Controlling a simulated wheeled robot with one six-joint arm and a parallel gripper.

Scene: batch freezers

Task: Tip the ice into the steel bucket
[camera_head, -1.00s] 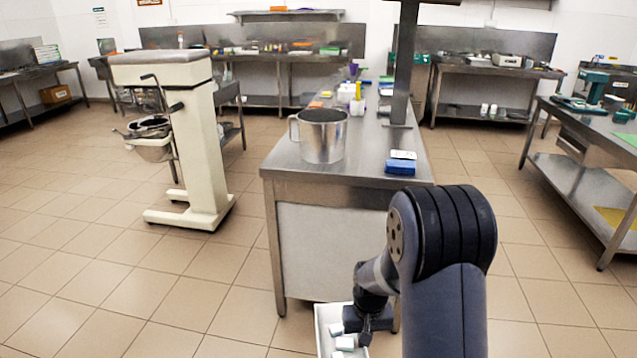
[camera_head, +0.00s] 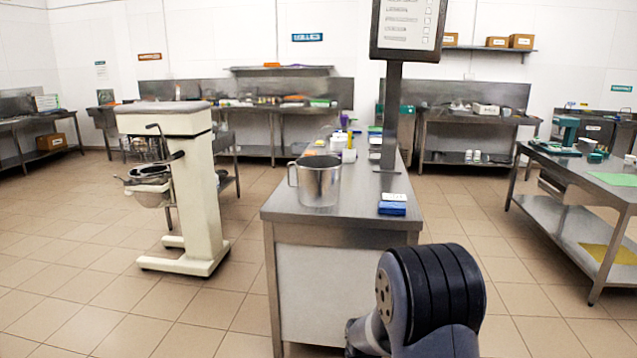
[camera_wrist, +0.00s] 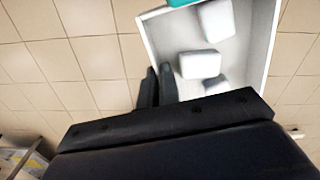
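The steel bucket (camera_head: 318,183), a shiny open pot with a side handle, stands upright on the steel table in the head view. Its inside is hidden. In the wrist view a white tray (camera_wrist: 259,48) holds pale ice blocks (camera_wrist: 200,64). My gripper (camera_wrist: 158,88) has its two dark fingers close together at the tray's left wall and appears shut on it. The tray is over the tiled floor in that view. In the head view the gripper and tray are out of sight below the picture; only my arm shows, right of the table's front.
The steel table (camera_head: 290,212) also bears a blue block (camera_head: 392,208) and a post with a sign (camera_head: 408,25). A cream mixer (camera_head: 192,190) stands to the left. A side table (camera_head: 570,170) stands at the right. Tiled floor is clear between them.

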